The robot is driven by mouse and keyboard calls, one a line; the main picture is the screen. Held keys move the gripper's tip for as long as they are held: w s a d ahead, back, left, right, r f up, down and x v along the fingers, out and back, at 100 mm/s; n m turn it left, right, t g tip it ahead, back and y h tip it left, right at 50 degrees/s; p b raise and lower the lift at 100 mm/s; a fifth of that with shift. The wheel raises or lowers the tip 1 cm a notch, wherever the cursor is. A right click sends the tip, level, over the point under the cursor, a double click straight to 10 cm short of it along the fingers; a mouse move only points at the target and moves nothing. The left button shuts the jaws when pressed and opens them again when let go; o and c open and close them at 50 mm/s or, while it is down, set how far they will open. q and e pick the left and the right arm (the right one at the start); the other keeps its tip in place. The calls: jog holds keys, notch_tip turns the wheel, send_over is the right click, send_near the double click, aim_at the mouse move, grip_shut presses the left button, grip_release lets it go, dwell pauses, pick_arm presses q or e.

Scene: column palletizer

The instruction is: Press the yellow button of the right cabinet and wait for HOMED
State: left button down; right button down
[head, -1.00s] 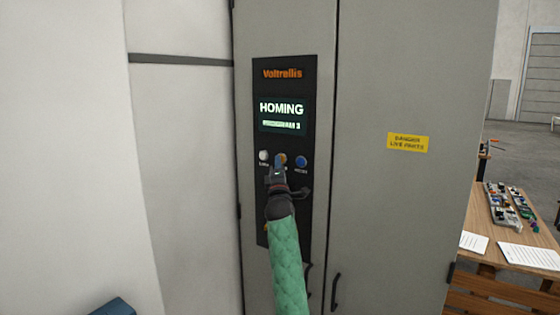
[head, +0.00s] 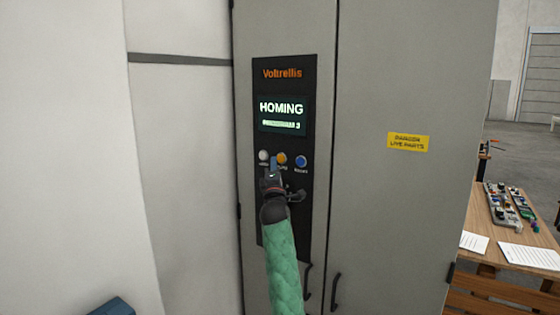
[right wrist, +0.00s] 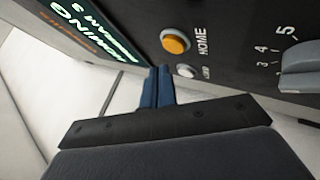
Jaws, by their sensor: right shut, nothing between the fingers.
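The grey cabinet (head: 400,225) has a black control panel with a lit screen (head: 282,115) that reads HOMING. Below the screen sit a white button (head: 263,155), the yellow button (head: 282,159) and a blue button (head: 301,161) in a row. My right gripper (head: 273,163) is shut and empty, with its tips between the white and yellow buttons and a little low. In the right wrist view the yellow button (right wrist: 176,41) is labelled HOME, and the blue fingertips (right wrist: 158,86) are apart from it. My left gripper is not in view.
A grey rotary knob (right wrist: 302,68) on the panel is close to the right gripper. Door handles (head: 336,291) stand out lower down. A wooden table (head: 510,240) with parts and papers is at the right. A pale wall is at the left.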

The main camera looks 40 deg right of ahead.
jog(key=a, duration=0.1)
jog(key=s+a, duration=0.1)
jog(key=a, duration=0.1)
jog(key=shift+s+a, duration=0.3)
jog(key=shift+a, duration=0.1)
dwell(0.7)
